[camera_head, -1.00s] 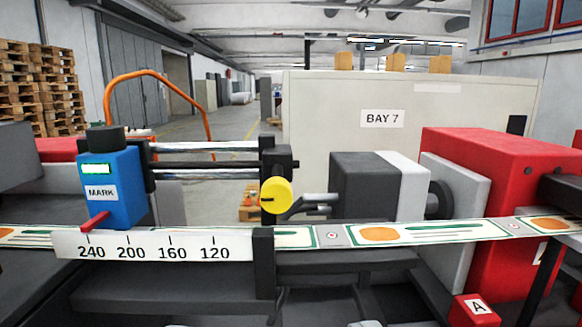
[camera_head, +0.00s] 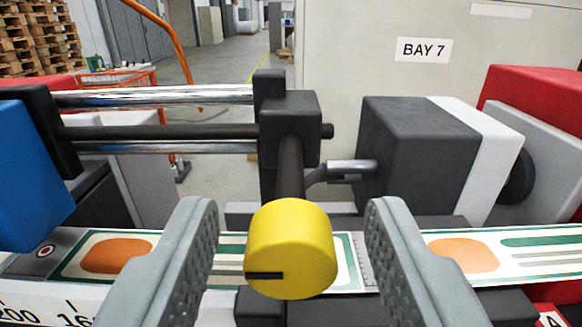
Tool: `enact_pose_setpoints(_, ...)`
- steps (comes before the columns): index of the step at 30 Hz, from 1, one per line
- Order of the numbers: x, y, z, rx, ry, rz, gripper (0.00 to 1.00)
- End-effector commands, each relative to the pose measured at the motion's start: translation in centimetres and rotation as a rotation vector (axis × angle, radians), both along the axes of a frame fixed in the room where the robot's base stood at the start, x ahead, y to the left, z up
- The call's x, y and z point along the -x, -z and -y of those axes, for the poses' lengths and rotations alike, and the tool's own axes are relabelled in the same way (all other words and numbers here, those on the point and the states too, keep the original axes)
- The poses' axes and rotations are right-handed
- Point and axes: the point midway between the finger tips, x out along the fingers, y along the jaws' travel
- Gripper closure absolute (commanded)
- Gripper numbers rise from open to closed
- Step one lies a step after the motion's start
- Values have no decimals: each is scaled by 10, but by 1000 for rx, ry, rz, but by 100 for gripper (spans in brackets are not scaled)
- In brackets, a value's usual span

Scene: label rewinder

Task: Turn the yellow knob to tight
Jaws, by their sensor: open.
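The yellow knob (camera_head: 291,245) is a short cylinder on a dark shaft in the lower middle of the view. A black mark on its face points to the left. My gripper (camera_head: 290,235) is open, with one grey ridged finger on each side of the knob. There is a gap between each finger and the knob, and neither finger appears to touch it. No tight marking is readable beside the knob.
A dark block with a white band (camera_head: 440,160) stands right of the knob. Metal rails (camera_head: 160,95) run left to a blue box (camera_head: 30,175). A label strip (camera_head: 480,250) passes behind the fingers. A beige panel marked BAY 7 (camera_head: 425,85) stands behind.

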Motion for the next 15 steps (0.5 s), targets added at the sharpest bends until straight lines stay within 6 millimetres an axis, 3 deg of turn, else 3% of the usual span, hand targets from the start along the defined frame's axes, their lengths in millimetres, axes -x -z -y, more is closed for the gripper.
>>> enact_pose_setpoints(6,-12,0,0,0,-1,0,54)
enact_pose_setpoints(15,-12,0,0,0,0,0,56)
